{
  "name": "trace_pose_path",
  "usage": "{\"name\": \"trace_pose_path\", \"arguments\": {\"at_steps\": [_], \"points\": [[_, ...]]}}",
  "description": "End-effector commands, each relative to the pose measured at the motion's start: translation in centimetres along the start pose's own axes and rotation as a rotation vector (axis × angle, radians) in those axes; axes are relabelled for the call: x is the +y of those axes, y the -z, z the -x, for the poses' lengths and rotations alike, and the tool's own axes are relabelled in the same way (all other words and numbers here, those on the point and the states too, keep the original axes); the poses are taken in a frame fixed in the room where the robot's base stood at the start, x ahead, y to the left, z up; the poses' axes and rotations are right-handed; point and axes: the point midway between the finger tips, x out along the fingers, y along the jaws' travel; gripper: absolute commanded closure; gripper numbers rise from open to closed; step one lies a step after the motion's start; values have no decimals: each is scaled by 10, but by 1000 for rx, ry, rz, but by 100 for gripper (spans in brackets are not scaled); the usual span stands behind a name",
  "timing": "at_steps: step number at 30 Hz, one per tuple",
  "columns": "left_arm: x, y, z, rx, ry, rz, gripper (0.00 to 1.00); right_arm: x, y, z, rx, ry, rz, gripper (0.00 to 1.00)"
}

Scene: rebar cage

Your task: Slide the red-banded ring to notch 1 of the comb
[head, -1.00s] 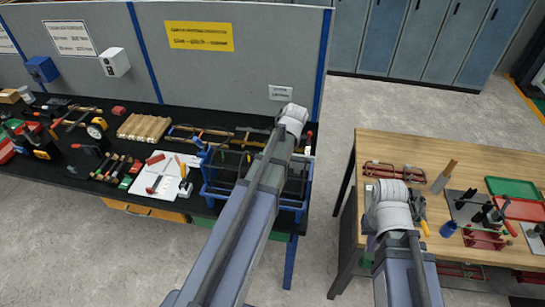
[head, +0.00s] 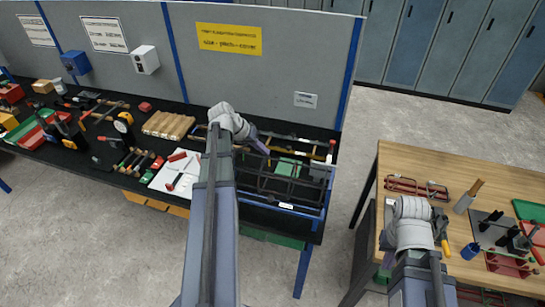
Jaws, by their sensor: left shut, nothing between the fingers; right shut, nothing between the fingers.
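The rebar cage (head: 262,184), a grid of dark bars in a blue frame, stands at the right end of the black bench in the head view. A green patch shows inside it. I cannot make out the red-banded ring or the comb with its notches. My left gripper (head: 262,146) is shut and empty above the cage's back left part, partly behind its wrist. My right gripper (head: 387,262) is shut and empty at the left edge of the wooden table, mostly hidden by its arm, well away from the cage.
The black bench holds wooden rollers (head: 168,125), a white sheet (head: 174,172) with tools, and several clamps. A grey partition (head: 275,75) stands behind. The wooden table (head: 440,170) bears red wire frames (head: 416,187) and a dark plate (head: 492,230). Bare floor lies between bench and table.

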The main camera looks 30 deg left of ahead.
Motion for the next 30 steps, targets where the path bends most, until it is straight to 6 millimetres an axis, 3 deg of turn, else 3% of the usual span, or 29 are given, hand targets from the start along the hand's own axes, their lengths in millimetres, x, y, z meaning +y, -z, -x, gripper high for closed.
{"name": "trace_pose_path", "arguments": {"at_steps": [3, 16, 21, 30], "points": [[-3, -2, -26, -1, 0, -2, 100, -2, 2, -23, 1, 0, -1, 100], [-2, -2, -96, -1, 0, -1, 100, -7, 5, -81, 1, -2, 8, 100], [20, -3, -104, -2, 0, -2, 100, -7, 5, -79, 1, -2, 9, 100], [32, -4, -112, -1, 1, 0, 100, -7, 5, -81, 1, -2, 10, 100]]}}
